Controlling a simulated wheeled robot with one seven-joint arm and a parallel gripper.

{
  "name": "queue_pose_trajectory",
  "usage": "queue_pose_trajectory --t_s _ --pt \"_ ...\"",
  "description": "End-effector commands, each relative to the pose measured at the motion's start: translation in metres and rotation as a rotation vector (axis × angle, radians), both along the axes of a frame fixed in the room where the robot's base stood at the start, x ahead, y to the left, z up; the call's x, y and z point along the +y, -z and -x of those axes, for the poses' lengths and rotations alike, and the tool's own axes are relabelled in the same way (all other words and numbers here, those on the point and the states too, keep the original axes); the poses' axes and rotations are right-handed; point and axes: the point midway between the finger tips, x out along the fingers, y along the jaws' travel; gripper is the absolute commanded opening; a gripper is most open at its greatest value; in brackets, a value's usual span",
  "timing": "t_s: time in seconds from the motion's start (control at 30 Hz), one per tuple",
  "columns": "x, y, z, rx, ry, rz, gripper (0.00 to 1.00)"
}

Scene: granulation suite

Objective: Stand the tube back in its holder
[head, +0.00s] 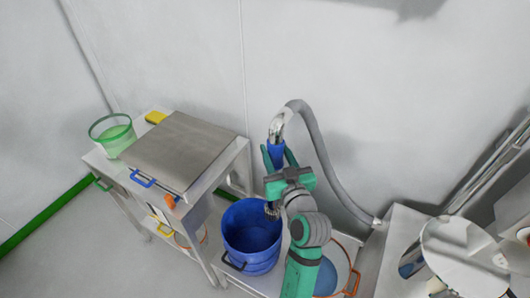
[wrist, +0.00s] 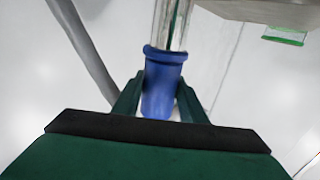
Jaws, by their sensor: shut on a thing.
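The tube is a shiny metal piece (head: 277,124) with a blue collar (head: 276,152) at its lower end and a grey ribbed hose (head: 322,150) bending away from its top. My gripper (head: 274,160) is shut on the blue collar. In the wrist view, both green fingers of my gripper (wrist: 160,95) press on the sides of the blue collar (wrist: 163,85), and the metal part (wrist: 171,25) extends beyond it. The tube is held up above the blue bucket, close to the back wall. I cannot tell which thing is its holder.
A blue bucket (head: 250,236) stands below my gripper. A table with a steel lid (head: 180,148) and a green-rimmed container (head: 112,132) is at left. A grey cabinet (head: 400,225) with metal pipes stands at right. An orange-rimmed container (head: 343,262) sits beside my arm.

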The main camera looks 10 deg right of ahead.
Motion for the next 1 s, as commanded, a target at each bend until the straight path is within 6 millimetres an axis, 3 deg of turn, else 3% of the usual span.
queue_pose_trajectory --t_s 1.0 --pt "-0.098 -0.002 -0.011 -0.002 0.002 0.001 0.00"
